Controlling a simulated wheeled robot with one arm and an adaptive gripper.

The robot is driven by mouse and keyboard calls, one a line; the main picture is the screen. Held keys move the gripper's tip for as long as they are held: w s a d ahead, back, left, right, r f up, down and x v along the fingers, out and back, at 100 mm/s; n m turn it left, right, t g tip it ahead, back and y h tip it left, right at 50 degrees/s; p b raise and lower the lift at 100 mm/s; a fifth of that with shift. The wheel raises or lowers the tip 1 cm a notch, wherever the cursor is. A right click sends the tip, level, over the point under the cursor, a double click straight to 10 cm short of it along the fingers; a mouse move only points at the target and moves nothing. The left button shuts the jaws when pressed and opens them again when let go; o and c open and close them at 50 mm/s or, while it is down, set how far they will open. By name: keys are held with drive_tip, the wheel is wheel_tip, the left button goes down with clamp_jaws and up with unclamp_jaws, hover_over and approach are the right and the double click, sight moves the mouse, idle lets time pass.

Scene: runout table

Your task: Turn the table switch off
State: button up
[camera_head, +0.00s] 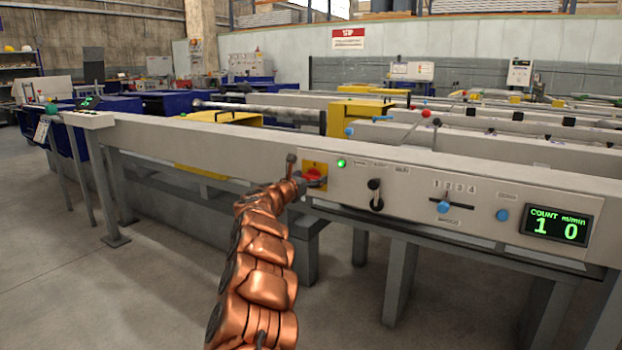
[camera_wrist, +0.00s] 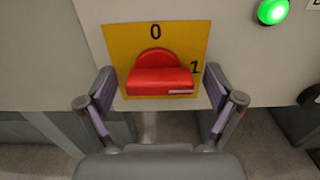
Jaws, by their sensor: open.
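The table switch is a red rotary knob (camera_wrist: 160,78) on a yellow plate (camera_wrist: 118,40) marked 0 at the top and 1 at the right. In the wrist view its red handle bar lies across, with a pale mark at its right end, toward the 1. In the head view the red knob (camera_head: 314,181) shows at the left end of the control panel. My gripper (camera_wrist: 160,108) is open, with one finger on each side of the knob. I cannot tell whether the fingers touch it. In the head view my arm partly hides the plate's surroundings.
A green lamp (camera_head: 341,163) glows right of the switch. The panel (camera_head: 410,170) also has a black lever (camera_head: 375,194), a blue-knobbed selector (camera_head: 443,207), a blue button (camera_head: 502,215) and a display (camera_head: 555,225) reading COUNT 1 and m/min 0. Table legs stand below.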

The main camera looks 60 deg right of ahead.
drive_tip(key=shift+d, duration=0.2)
drive_tip(key=c, duration=1.2)
